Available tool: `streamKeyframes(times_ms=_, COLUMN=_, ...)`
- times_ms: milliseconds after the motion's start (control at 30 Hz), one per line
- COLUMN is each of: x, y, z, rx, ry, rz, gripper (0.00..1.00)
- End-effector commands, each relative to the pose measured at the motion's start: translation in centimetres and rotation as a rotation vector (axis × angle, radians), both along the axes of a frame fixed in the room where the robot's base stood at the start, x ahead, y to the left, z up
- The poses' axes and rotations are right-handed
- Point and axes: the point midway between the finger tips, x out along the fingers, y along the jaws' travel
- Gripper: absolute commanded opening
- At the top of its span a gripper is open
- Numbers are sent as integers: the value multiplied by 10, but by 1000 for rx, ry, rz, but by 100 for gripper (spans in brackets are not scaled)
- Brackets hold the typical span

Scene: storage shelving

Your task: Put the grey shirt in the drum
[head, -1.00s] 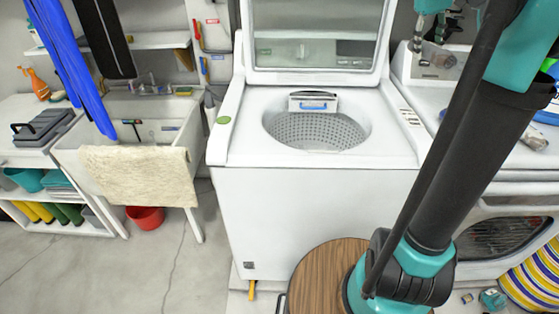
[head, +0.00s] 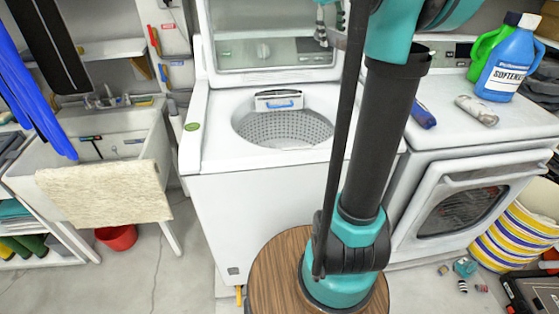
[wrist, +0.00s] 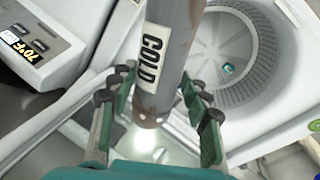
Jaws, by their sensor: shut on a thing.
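The drum (head: 285,130) is the perforated tub of the white top-load washer, its lid raised. It also shows in the wrist view (wrist: 250,85), with a small teal spot at its middle. My gripper (wrist: 160,103) is shut on a grey, worn pipe (wrist: 172,55) marked COLD, which runs between its two fingers. The pipe's lower end shows, beside the drum's rim. In the head view my arm hides most of the gripper, near the washer's back. I cannot make out a grey shirt for sure.
A mottled grey roll (head: 477,109), a dark blue object (head: 423,115) and a blue softener jug (head: 507,62) stand or lie on the dryer (head: 470,145). A sink with a beige cloth (head: 105,194) is at the left. A round wooden top (head: 268,271) is in front.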

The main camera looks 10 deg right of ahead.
Motion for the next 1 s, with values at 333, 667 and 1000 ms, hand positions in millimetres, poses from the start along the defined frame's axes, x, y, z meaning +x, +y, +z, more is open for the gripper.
streamKeyframes(times_ms=333, x=5, y=14, z=-18, rx=0, ry=0, rz=35, gripper=14)
streamKeyframes(times_ms=667, x=13, y=46, z=-57, rx=0, ry=0, rz=108, gripper=14)
streamKeyframes(times_ms=1000, x=11, y=113, z=-139, rx=0, ry=0, rz=267, gripper=14)
